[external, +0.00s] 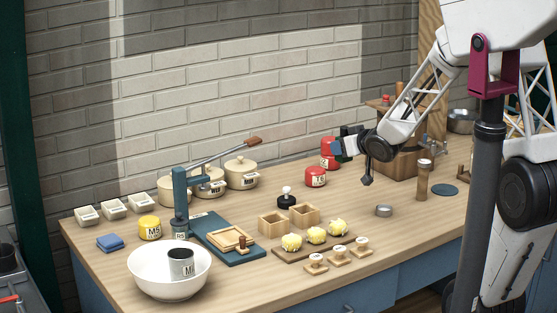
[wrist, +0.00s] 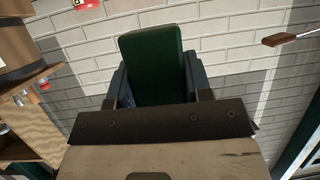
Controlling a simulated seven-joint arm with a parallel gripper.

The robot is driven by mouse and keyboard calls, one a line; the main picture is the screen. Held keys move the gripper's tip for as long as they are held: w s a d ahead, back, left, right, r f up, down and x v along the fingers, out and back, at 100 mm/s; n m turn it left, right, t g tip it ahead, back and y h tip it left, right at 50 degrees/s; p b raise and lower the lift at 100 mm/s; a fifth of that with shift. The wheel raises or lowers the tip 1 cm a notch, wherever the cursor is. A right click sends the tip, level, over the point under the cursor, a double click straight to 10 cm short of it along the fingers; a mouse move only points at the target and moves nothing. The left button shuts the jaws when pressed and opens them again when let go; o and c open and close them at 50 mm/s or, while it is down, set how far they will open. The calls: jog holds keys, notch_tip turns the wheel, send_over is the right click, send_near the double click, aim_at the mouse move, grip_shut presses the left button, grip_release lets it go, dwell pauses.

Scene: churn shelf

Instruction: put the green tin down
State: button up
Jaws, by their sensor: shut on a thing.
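The green tin (external: 337,148) is between the fingers of my gripper (external: 346,146), which is shut on it. In the external view it shows small and partly hidden by the gripper, held above the back of the table near the brick wall, close to two red tins. In the wrist view the green tin (wrist: 152,62) stands out dark green between the two fingers (wrist: 154,80), with the wall behind it. Its underside and label are not clear.
A red tin (external: 315,177) stands below the gripper, with another red tin (external: 328,162) behind it. A wooden stand (external: 398,160) is to the right. A blue disc (external: 444,189) lies at the right. Cream pots (external: 241,175) stand left. Table space near a small metal ring (external: 384,210) is clear.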

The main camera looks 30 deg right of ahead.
jog(key=w+a, duration=0.3)
jog(key=w, duration=0.3)
jog(key=w+a+r, duration=0.1)
jog(key=w+a, duration=0.3)
jog(key=w, duration=0.3)
jog(key=w+a+r+h, duration=0.1)
jog(key=w+a, duration=0.2)
jog(key=w, duration=0.4)
jog(key=shift+a+r+m, duration=0.15)
jog(key=shift+a+m, duration=0.15)
jog(key=shift+m, duration=0.1)
jog(key=shift+n+y, duration=0.3)
jog(key=shift+y, duration=0.1)
jog(key=s+d, duration=0.3)
jog(key=s, duration=0.3)
jog(key=s+d+f, duration=0.1)
jog(key=s+d, duration=0.3)
jog(key=s, duration=0.2)
jog(key=s+d+f, duration=0.1)
jog(key=s+d, duration=0.2)
jog(key=s, duration=0.3)
jog(key=shift+s+d, duration=0.15)
jog(key=shift+s, duration=0.05)
jog(key=s+f+n+y, duration=0.1)
jog(key=s+f, duration=0.2)
jog(key=s, duration=0.7)
jog(key=s+f+n+y, duration=0.1)
jog(key=s+f, duration=0.2)
jog(key=s, duration=0.8)
jog(key=shift+s, duration=0.25)
